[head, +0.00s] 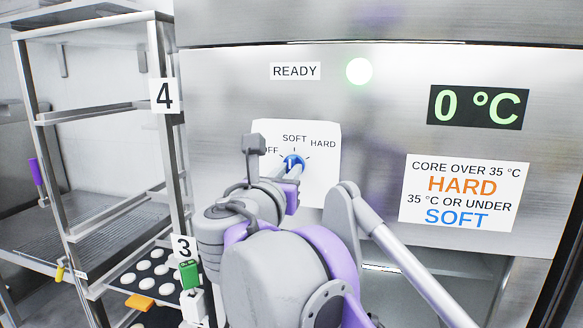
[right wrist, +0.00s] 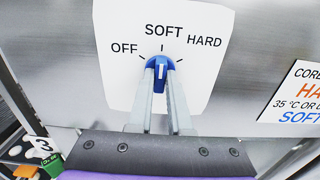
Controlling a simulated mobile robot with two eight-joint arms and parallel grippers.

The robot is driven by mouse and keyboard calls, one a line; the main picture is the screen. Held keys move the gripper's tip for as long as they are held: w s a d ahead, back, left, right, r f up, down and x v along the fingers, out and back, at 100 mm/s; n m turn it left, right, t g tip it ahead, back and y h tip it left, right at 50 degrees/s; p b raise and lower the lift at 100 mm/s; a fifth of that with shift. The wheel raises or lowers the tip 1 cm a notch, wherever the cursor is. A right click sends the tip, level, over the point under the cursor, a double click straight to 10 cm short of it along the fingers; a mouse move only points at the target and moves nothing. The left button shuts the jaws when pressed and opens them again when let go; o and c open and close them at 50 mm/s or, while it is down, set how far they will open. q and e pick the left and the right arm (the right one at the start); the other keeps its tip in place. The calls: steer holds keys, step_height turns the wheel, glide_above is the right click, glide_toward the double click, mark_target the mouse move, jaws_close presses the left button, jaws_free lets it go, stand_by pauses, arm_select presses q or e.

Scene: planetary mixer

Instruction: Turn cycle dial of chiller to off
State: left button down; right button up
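The cycle dial (head: 293,161) is a blue knob on a white plate (head: 322,180) marked OFF, SOFT and HARD, on the steel chiller front. In the right wrist view the dial (right wrist: 160,66) has its white pointer line roughly upright, toward the SOFT mark. My right gripper (right wrist: 160,84) has its two fingers on either side of the dial's grip, apparently closed on it. In the head view my right gripper (head: 291,170) is at the dial, and my wrist and arm hide the lower left of the plate. My left gripper is not in view.
A READY label (head: 295,71) and lit round lamp (head: 359,71) are above the dial. A 0 °C display (head: 478,107) and HARD/SOFT instruction sign (head: 464,192) are to the right. A steel rack (head: 160,60) marked 4 and 3 stands close on the left, with a tray of white rounds.

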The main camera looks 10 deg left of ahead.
jaws_close()
steer(key=shift+r+n+p, duration=0.15)
steer(key=shift+n+p, duration=0.35)
steer(key=shift+n, duration=0.4)
steer(key=shift+n+p, duration=0.4)
steer(key=shift+n, duration=1)
